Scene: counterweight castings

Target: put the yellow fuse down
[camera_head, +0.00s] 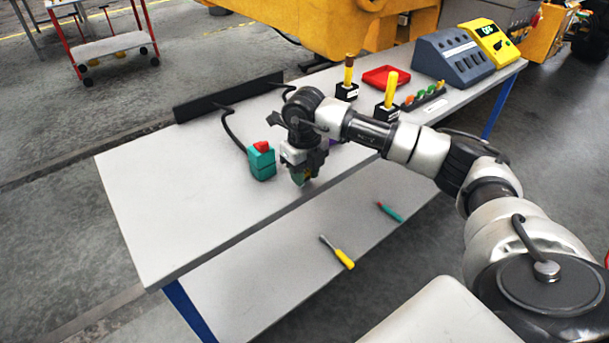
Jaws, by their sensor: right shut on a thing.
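My right gripper (302,182) points down over the front part of the grey workbench top (170,200). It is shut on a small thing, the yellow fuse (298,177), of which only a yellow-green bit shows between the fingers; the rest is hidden. I cannot tell whether the fuse touches the bench. My left gripper is not in view.
A teal box with a red top (262,162) stands close left of the gripper. Behind are two posts on black bases (391,90) (348,72), a red tray (385,77) and a grey console (453,58). A screwdriver (338,252) lies on the lower shelf. The bench's left part is clear.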

